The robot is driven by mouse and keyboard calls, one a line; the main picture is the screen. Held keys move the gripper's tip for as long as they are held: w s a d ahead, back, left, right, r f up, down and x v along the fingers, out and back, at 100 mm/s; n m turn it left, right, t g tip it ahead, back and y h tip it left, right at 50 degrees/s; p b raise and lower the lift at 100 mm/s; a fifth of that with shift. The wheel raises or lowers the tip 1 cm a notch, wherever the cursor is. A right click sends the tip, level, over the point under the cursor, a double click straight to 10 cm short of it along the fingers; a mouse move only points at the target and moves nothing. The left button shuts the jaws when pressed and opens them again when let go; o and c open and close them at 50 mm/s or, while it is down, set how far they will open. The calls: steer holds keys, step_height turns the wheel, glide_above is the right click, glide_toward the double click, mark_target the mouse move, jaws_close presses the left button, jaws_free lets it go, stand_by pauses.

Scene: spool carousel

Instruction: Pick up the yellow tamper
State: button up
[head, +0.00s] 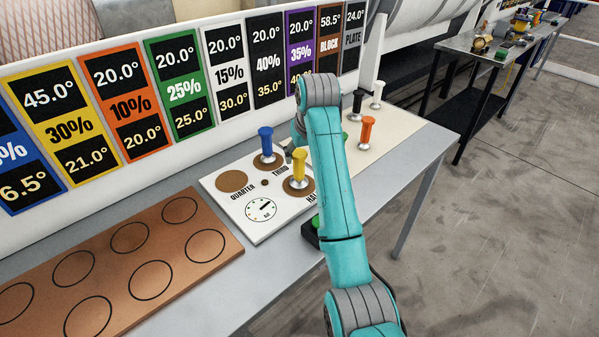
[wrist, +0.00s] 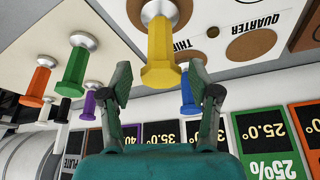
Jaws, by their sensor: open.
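The yellow tamper (head: 299,168) stands upright on a brown disc of the white board, by a partly hidden label. In the wrist view, which looks upside down, the yellow tamper (wrist: 160,50) has its handle end in the gap of my gripper (wrist: 160,80). The gripper is open, with one finger on each side and a visible gap between each finger and the handle. In the head view my arm hides most of the gripper; only a small grey part shows beside the yellow tamper.
A blue tamper (head: 265,141) stands close by on the white board (head: 218,207); in the wrist view it is partly behind a finger. Orange (head: 367,130), black (head: 357,101) and white (head: 377,93) tampers stand on a pale mat to the right. A brown board (head: 205,220) lies left, empty.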

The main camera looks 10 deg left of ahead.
mark_target(299, 166)
steer(key=shift+x, duration=3.2)
steer(key=shift+s, duration=0.2)
jaws_close()
